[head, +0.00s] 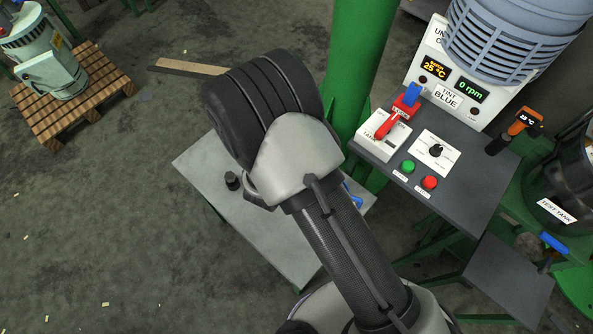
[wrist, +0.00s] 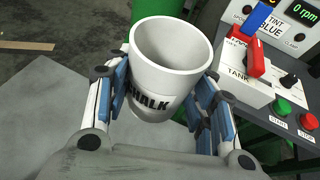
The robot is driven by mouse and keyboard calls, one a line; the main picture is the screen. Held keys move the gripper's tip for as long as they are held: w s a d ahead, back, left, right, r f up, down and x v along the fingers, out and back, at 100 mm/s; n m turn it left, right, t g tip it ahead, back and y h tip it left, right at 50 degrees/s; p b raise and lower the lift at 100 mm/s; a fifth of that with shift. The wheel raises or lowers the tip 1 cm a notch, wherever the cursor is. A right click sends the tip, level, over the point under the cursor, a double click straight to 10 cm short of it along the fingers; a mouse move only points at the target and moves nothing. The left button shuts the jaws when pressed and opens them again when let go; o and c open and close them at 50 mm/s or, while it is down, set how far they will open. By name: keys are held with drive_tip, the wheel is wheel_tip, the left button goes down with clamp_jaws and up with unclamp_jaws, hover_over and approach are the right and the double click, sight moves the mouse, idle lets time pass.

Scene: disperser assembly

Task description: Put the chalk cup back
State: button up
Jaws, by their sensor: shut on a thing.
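The white chalk cup (wrist: 172,50), with a dark "CHALK" label (wrist: 150,105), is in the wrist view. My gripper (wrist: 163,92) is shut on it, with blue finger pads on its left and right sides. The cup's open mouth faces the camera, and the visible inside looks plain white and empty. Its lower part is partly hidden by the gripper. In the head view my arm hides the cup and most of my gripper over the grey table (head: 205,160). Whether the cup's base touches the table cannot be told.
To the right are a green post (head: 355,60) and a dark control bench (head: 465,150) with a red-handled tank switch (head: 386,128), dial and buttons. A pallet (head: 75,100) with a machine is far left.

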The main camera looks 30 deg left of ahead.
drive_tip(key=shift+n+y, duration=0.4)
drive_tip(key=shift+y, duration=0.1)
drive_tip(key=shift+s+a+f+b, duration=0.3)
drive_tip(key=shift+a+f+b, duration=0.35)
drive_tip(key=shift+f, duration=2.85)
drive_tip(key=shift+s+a+f+b, duration=0.3)
drive_tip(key=shift+f+b, duration=0.6)
drive_tip(key=shift+f, duration=2.55)
drive_tip(key=shift+s+a+f+b, duration=0.25)
drive_tip(key=shift+a+f+b, duration=0.4)
drive_tip(key=shift+f, duration=2.85)
drive_tip(key=shift+d+f, duration=0.1)
drive_tip(key=shift+d, duration=0.05)
drive_tip(key=o, duration=0.7)
drive_tip(key=shift+f+b, duration=0.15)
drive_tip(key=shift+b, duration=0.2)
drive_tip(key=shift+c, duration=0.2)
drive_tip(key=o, duration=0.5)
